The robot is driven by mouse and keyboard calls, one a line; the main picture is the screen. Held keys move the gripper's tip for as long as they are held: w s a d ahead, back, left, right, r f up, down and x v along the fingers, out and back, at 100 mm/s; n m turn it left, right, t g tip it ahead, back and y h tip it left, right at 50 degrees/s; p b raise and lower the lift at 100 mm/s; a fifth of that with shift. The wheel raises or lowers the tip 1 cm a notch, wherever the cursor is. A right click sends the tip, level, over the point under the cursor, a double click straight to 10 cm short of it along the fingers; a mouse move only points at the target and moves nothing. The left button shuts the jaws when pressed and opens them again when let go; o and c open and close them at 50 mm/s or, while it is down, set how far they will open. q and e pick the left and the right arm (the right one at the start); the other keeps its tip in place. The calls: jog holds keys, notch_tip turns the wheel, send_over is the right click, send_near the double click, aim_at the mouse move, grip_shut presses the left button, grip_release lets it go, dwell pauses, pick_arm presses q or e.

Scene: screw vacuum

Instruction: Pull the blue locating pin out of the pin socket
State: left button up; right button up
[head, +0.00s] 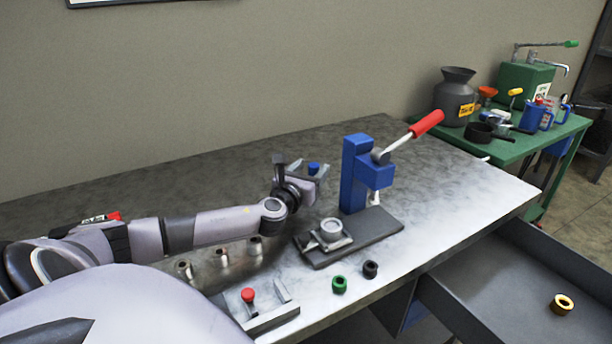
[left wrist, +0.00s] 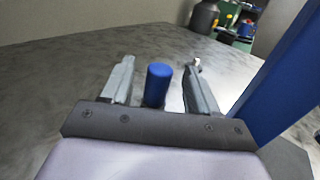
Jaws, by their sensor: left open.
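The blue locating pin (head: 313,168) stands on the workbench, left of the blue press. In the left wrist view the pin (left wrist: 158,82) is an upright blue cylinder between the two grey fingers. My left gripper (head: 304,168) is open, with one finger on each side of the pin (left wrist: 158,90). My right gripper is not in view.
A blue press (head: 354,175) with a red-handled lever stands just right of my left gripper. A red knob (head: 248,295), metal cylinders (head: 222,257), a green ring (head: 339,285) and a dark ring (head: 370,269) sit nearer. The bench behind is clear.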

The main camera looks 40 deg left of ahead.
aim_at(316, 164)
pick_arm(q)
jog(key=shift+x, duration=1.9)
jog(key=c, duration=1.1)
